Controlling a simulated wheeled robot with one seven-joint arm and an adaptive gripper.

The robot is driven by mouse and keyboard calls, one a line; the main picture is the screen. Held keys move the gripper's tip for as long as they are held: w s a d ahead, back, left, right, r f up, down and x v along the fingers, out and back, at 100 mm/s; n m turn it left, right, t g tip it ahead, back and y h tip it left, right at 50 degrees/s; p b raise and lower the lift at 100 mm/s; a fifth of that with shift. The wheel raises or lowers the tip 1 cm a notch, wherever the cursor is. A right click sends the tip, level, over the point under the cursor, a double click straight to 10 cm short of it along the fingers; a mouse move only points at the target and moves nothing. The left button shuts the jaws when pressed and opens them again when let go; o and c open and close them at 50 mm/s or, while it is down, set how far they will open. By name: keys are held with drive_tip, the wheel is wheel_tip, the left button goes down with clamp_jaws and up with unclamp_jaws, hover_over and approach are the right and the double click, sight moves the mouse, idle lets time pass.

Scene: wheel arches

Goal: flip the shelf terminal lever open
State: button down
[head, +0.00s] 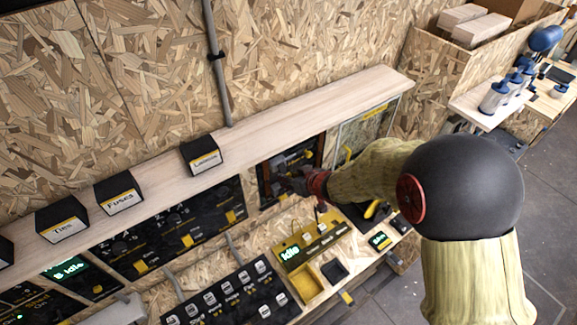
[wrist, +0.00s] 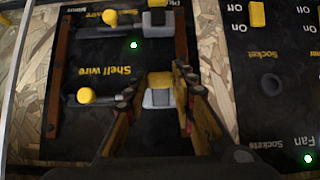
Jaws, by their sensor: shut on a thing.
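In the wrist view the black panel (wrist: 110,60) shows upside down, with yellow lettering that looks like "Shelf wire". My gripper (wrist: 157,84) has its two fingers on either side of a small terminal lever (wrist: 159,79), yellow above a grey-white part, and is shut on it. The fingers hide the lever's sides. Whether it is flipped is hard to tell. A yellow-knobbed switch (wrist: 86,95) sits left of the fingers. In the head view my gripper (head: 285,183) reaches the dark panel (head: 308,155) below the wooden shelf (head: 255,122); the lever is hidden there.
Another yellow-knobbed switch (wrist: 109,18) and a grey-black terminal (wrist: 156,20) sit farther up in the wrist view. A neighbouring panel (wrist: 270,60) with a socket lies to the right. Label boxes (head: 202,153) stand on the shelf; a yellow tray (head: 305,284) lies below.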

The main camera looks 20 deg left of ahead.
drive_tip(key=shift+d+r+g+h+p, duration=0.1)
drive_tip(key=shift+r+g+h+p, duration=0.6)
drive_tip(key=shift+p, duration=3.45)
drive_tip(key=shift+s+h+p, duration=0.1)
drive_tip(key=shift+h+p, duration=0.4)
drive_tip(key=shift+p, duration=0.85)
drive_tip(key=c, duration=1.6)
unclamp_jaws()
drive_tip(key=shift+o, duration=0.6)
drive_tip(key=shift+r, duration=0.1)
drive_tip(key=v, duration=1.1)
drive_tip(key=shift+d+r, duration=0.25)
drive_tip(key=shift+r, duration=0.1)
